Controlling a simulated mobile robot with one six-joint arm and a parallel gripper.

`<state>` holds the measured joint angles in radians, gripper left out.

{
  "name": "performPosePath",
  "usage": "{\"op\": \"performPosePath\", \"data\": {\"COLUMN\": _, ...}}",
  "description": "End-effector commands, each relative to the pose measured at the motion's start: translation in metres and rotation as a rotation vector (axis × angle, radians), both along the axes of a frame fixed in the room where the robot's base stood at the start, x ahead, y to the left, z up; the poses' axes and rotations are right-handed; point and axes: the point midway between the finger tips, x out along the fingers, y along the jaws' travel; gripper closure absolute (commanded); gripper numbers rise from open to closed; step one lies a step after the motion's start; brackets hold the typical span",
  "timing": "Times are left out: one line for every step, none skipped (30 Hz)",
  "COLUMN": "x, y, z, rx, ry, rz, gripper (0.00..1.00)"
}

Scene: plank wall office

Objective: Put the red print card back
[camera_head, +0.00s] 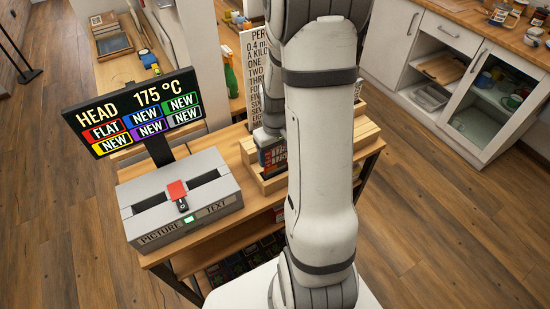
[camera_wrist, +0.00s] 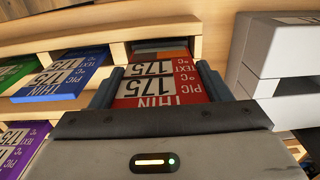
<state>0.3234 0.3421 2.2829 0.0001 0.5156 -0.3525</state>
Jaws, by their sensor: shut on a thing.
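The red print card (camera_wrist: 155,88) is between the two fingers of my gripper (camera_wrist: 160,72) in the wrist view. Its face reads THIN, 175 °C, TEXT and PIC. My gripper is shut on it. The far end of the card is at an opening in the wooden rack (camera_wrist: 215,47); I cannot tell how deep it sits. In the head view, part of the card (camera_head: 272,157) shows at the rack (camera_head: 277,183), beside my arm, which hides much of the rack and gripper.
A blue card (camera_wrist: 60,78), a green card (camera_wrist: 15,72) and a purple card (camera_wrist: 20,145) sit left of my gripper. A grey machine (camera_head: 180,200) with a red-tipped lever and a display (camera_head: 130,112) stand left of the rack. White cabinets (camera_head: 470,80) are at right.

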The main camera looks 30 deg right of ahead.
Motion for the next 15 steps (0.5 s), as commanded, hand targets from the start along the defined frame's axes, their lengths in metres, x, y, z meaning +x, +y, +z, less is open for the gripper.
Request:
{"op": "performPosePath", "data": {"x": -0.001, "y": 0.0, "z": -0.008, "rx": 0.002, "ry": 0.005, "rz": 0.0, "gripper": 0.73}}
{"op": "performPosePath", "data": {"x": -0.001, "y": 0.0, "z": -0.013, "rx": 0.002, "ry": 0.005, "rz": 0.0, "gripper": 0.73}}
{"op": "performPosePath", "data": {"x": -0.001, "y": 0.0, "z": -0.018, "rx": 0.002, "ry": 0.005, "rz": 0.001, "gripper": 0.73}}
{"op": "performPosePath", "data": {"x": 0.0, "y": 0.0, "z": -0.02, "rx": 0.001, "ry": 0.004, "rz": 0.001, "gripper": 0.73}}
{"op": "performPosePath", "data": {"x": 0.0, "y": 0.0, "z": -0.023, "rx": 0.001, "ry": 0.004, "rz": 0.001, "gripper": 0.73}}
{"op": "performPosePath", "data": {"x": 0.0, "y": 0.0, "z": -0.026, "rx": 0.001, "ry": 0.003, "rz": 0.001, "gripper": 0.73}}
{"op": "performPosePath", "data": {"x": 0.0, "y": 0.0, "z": -0.027, "rx": 0.0, "ry": 0.001, "rz": 0.001, "gripper": 0.73}}
{"op": "performPosePath", "data": {"x": 0.0, "y": 0.0, "z": -0.027, "rx": 0.0, "ry": 0.001, "rz": 0.001, "gripper": 0.73}}
{"op": "performPosePath", "data": {"x": 0.0, "y": 0.0, "z": -0.027, "rx": 0.0, "ry": 0.0, "rz": 0.001, "gripper": 0.73}}
{"op": "performPosePath", "data": {"x": 0.0, "y": 0.0, "z": -0.027, "rx": 0.0, "ry": 0.0, "rz": 0.001, "gripper": 0.73}}
{"op": "performPosePath", "data": {"x": 0.0, "y": 0.0, "z": -0.027, "rx": 0.0, "ry": 0.0, "rz": 0.001, "gripper": 0.73}}
{"op": "performPosePath", "data": {"x": 0.0, "y": 0.0, "z": -0.027, "rx": 0.0, "ry": 0.0, "rz": 0.001, "gripper": 0.73}}
{"op": "performPosePath", "data": {"x": 0.0, "y": 0.001, "z": -0.027, "rx": 0.0, "ry": 0.0, "rz": 0.001, "gripper": 0.73}}
{"op": "performPosePath", "data": {"x": 0.0, "y": 0.001, "z": -0.027, "rx": 0.0, "ry": 0.0, "rz": 0.002, "gripper": 0.73}}
{"op": "performPosePath", "data": {"x": 0.0, "y": 0.001, "z": -0.028, "rx": 0.0, "ry": 0.0, "rz": 0.002, "gripper": 0.73}}
